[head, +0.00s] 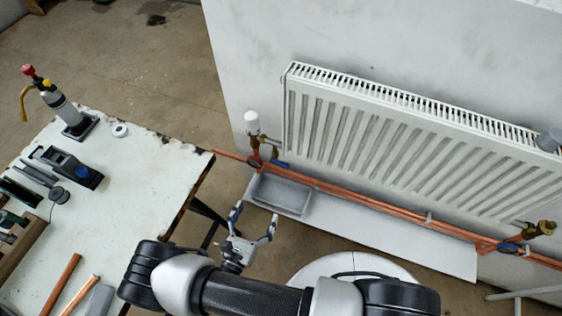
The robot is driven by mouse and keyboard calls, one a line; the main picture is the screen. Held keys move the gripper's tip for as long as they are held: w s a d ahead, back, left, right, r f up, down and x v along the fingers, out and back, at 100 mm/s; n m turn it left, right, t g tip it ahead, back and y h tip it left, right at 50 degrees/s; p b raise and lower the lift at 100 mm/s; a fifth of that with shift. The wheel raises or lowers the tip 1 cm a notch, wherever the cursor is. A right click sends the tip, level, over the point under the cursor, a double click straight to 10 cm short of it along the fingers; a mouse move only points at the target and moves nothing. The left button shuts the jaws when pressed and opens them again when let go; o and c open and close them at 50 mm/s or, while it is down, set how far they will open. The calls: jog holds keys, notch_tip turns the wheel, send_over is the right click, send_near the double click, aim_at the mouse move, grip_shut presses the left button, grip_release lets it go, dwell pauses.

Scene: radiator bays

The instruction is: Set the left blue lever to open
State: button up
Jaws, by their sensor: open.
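The left blue lever (281,164) is small and sits on the valve at the radiator's lower left corner. It points to the right from the brass fitting (262,149), roughly along the copper pipe. Its exact setting is hard to tell at this size. My gripper (255,218) is open and empty, with its two fingers spread and pointing up the picture. It is below and left of the lever in the picture, well apart from it, in front of the grey tray (284,194).
A red round handle (254,162) is close beside the blue lever, under a white thermostatic head (252,123). The white radiator (400,145) is just right. A second blue handle (508,248) is at far right. A workbench (130,185) with tools stands left.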

aim_at(280, 165)
jog(key=b+x, duration=0.2)
jog(key=x, duration=1.5)
jog(key=shift+w+f, duration=0.1)
jog(key=shift+c, duration=0.3)
jog(key=shift+d, duration=0.1)
jog(key=c, duration=1.5)
